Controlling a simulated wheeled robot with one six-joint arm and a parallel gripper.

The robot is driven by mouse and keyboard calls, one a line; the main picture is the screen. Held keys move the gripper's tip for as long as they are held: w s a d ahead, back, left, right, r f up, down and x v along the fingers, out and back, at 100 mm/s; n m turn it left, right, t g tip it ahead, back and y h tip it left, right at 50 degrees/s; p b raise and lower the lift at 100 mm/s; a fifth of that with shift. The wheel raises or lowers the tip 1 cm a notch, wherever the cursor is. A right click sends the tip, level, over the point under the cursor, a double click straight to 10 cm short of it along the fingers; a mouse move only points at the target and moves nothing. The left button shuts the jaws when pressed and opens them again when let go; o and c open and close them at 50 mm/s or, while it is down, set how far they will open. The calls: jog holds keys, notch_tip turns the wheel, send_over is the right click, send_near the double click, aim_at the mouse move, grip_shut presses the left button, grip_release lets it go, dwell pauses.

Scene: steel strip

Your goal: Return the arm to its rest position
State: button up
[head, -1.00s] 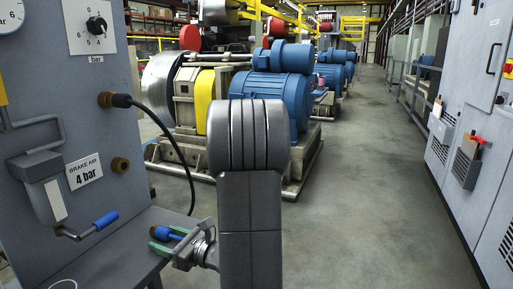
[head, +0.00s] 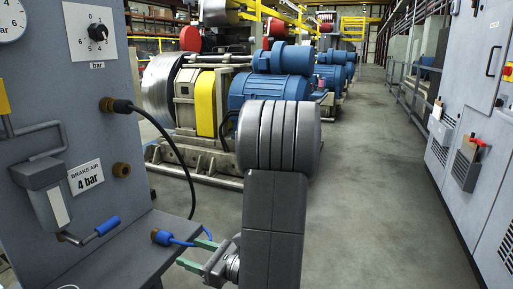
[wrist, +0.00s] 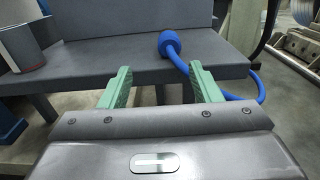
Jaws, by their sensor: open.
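My gripper (head: 193,254) is at the lower middle of the head view, in front of the grey panel's shelf. Its two green fingers are apart with nothing between them, and they also show in the wrist view (wrist: 160,76). A blue hose end (head: 161,237) lies on the shelf near its right edge, beyond the fingertips and apart from them. It shows in the wrist view (wrist: 169,42) too, with its blue hose (wrist: 232,96) running over the edge. My arm's dark links hide part of the floor and machines behind.
The grey shelf (head: 110,250) juts from the panel with a gauge, a dial, a "4 bar" label (head: 86,177) and a blue-handled lever (head: 107,226). A black cable (head: 172,147) hangs in front. Blue motors (head: 265,90) stand behind. Floor to the right (head: 385,200) is clear, up to grey cabinets (head: 470,120).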

aim_at(167, 243)
jog(key=b+x, duration=0.2)
jog(key=x, duration=0.9)
jog(key=shift+w+a, duration=0.1)
jog(key=shift+a, duration=0.15)
notch_tip(167, 243, up, 9)
jog(key=p, duration=0.7)
jog(key=shift+f+p, duration=0.2)
jog(key=shift+p, duration=0.1)
